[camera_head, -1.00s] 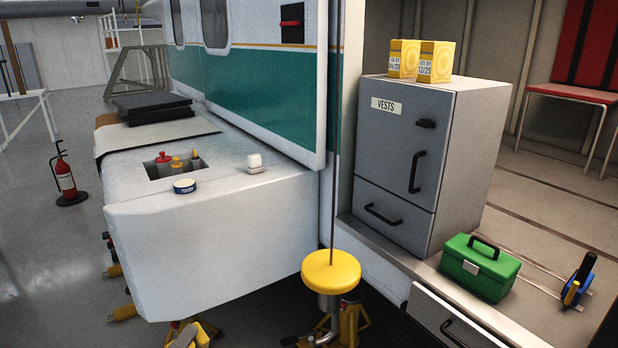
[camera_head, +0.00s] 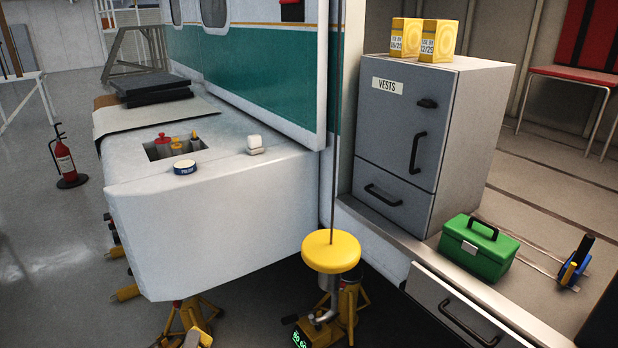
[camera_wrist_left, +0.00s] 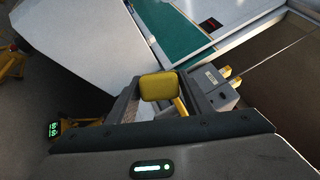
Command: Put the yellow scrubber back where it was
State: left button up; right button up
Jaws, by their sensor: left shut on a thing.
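In the left wrist view, my left gripper (camera_wrist_left: 160,108) is shut on the yellow scrubber (camera_wrist_left: 159,86), a rounded yellow block with a thin yellow part at its lower right. The scrubber is held up between the two grey fingers, with the white helicopter body and the grey cabinet beyond it. I cannot make out the left gripper clearly in the head view. My right gripper is not in view.
The white nose (camera_head: 220,230) has a recess (camera_head: 175,147) holding small red and yellow items. A yellow disc (camera_head: 331,251), VESTS cabinet (camera_head: 400,140), green toolbox (camera_head: 478,247) and open drawer (camera_head: 455,305) stand right.

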pick_arm(q)
jog(key=shift+d+r+y, duration=0.1)
jog(key=shift+d+y, duration=0.2)
jog(key=shift+d, duration=0.15)
notch_tip(320, 180, down, 8)
jog(key=b, duration=0.8)
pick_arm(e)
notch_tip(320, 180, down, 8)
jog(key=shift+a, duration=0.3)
pick_arm(q)
jog(key=shift+d+r, duration=0.1)
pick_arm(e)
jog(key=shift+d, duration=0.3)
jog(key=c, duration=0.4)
pick_arm(q)
jog(key=shift+w, duration=0.15)
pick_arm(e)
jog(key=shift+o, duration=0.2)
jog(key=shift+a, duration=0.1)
